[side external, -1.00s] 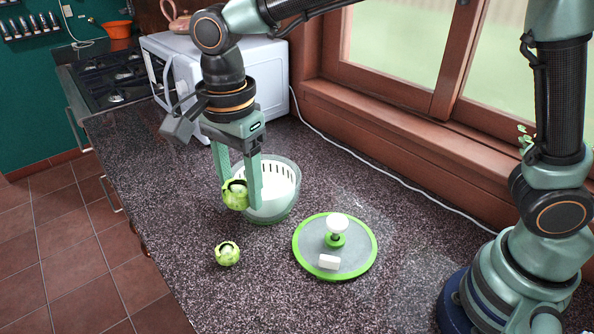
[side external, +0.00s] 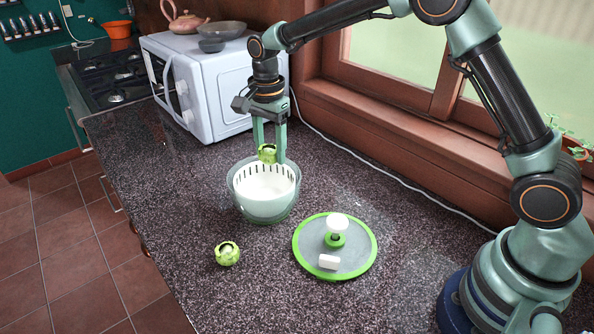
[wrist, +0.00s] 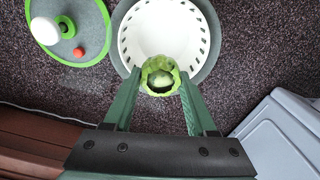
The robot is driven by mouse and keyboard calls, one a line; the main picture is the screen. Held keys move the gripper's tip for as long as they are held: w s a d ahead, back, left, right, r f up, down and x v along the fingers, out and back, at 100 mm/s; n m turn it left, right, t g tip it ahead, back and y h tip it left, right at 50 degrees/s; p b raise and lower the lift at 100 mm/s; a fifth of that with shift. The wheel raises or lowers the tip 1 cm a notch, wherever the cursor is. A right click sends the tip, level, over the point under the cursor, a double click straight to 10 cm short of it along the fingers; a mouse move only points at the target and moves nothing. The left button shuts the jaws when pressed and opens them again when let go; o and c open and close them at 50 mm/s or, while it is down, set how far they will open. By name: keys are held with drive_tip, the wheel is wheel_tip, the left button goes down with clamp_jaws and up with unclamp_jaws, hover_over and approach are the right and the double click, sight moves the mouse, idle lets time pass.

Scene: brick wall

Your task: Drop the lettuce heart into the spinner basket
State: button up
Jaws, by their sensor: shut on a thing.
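My gripper (side external: 269,160) is shut on a green lettuce heart (side external: 267,153), held between the fingertips. In the side view it is at the far rim of the salad spinner, level with or just above it. The spinner is a clear greenish bowl (side external: 262,214) with a white slotted basket (side external: 265,187) inside. In the wrist view the held lettuce heart (wrist: 160,78) overlaps the near rim of the basket (wrist: 160,30), not its middle. The basket's visible inside looks empty. A second lettuce heart (side external: 228,253) lies on the counter in front of the spinner.
The green-rimmed spinner lid (side external: 310,245) with a white knob lies on the counter right of the bowl. A white microwave (side external: 215,88) stands behind, near my gripper. A white cable runs along the window wall. The front counter is mostly clear.

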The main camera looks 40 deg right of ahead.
sight(271, 165)
drive_tip(key=shift+f, duration=2.25)
drive_tip(key=o, duration=1.4)
drive_tip(key=shift+o, duration=0.2)
wheel_tip(271, 165, up, 12)
drive_tip(key=shift+f, duration=0.1)
drive_tip(key=shift+r, duration=0.2)
